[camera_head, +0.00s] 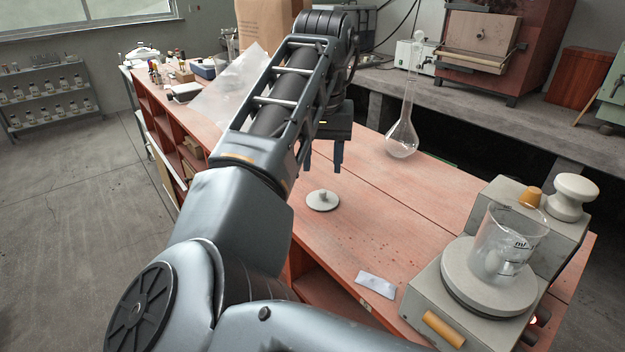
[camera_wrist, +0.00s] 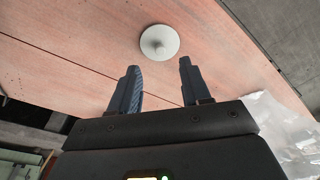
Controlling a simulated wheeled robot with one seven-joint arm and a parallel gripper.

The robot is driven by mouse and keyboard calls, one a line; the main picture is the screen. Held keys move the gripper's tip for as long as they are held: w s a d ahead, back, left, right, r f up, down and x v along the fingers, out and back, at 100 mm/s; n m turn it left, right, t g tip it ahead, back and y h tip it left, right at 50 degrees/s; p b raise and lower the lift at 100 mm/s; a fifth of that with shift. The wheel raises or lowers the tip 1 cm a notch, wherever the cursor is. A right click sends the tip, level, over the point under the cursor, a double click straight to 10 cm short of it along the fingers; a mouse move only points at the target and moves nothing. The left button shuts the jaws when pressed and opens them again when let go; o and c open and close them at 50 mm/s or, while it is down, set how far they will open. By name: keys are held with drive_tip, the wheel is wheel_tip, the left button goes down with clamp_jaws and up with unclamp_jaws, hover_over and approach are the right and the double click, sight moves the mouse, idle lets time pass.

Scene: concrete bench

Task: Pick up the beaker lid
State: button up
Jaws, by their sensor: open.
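The beaker lid (camera_head: 323,200) is a small pale grey disc with a knob on top, lying flat on the reddish bench top. It also shows in the wrist view (camera_wrist: 159,42), above and between the fingertips in the picture. My gripper (camera_head: 322,168) is open and empty. Its two dark fingers point down over the bench, apart from the lid and a little beyond it in the head view. In the wrist view the gripper (camera_wrist: 158,80) has clear space between its fingers. A glass beaker (camera_head: 506,243) stands on the round plate of a grey device at the right.
The grey device (camera_head: 440,295) stands at the bench's right end, with a white knob-shaped object (camera_head: 572,196) behind the beaker. A long-necked glass flask (camera_head: 402,138) stands beyond my gripper. A small white packet (camera_head: 376,285) lies near the front edge. The bench around the lid is clear.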

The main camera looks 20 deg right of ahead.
sight(323, 191)
drive_tip(key=shift+w+d+f, duration=0.15)
drive_tip(key=shift+w+f, duration=0.1)
drive_tip(key=shift+f, duration=1.05)
drive_tip(key=shift+w+d+f, duration=0.15)
drive_tip(key=shift+w+f, duration=0.1)
drive_tip(key=shift+f, duration=1)
drive_tip(key=shift+w+d+f, duration=0.15)
drive_tip(key=shift+w+f, duration=0.1)
drive_tip(key=shift+f, duration=1.05)
drive_tip(key=shift+c, duration=0.5)
clamp_jaws()
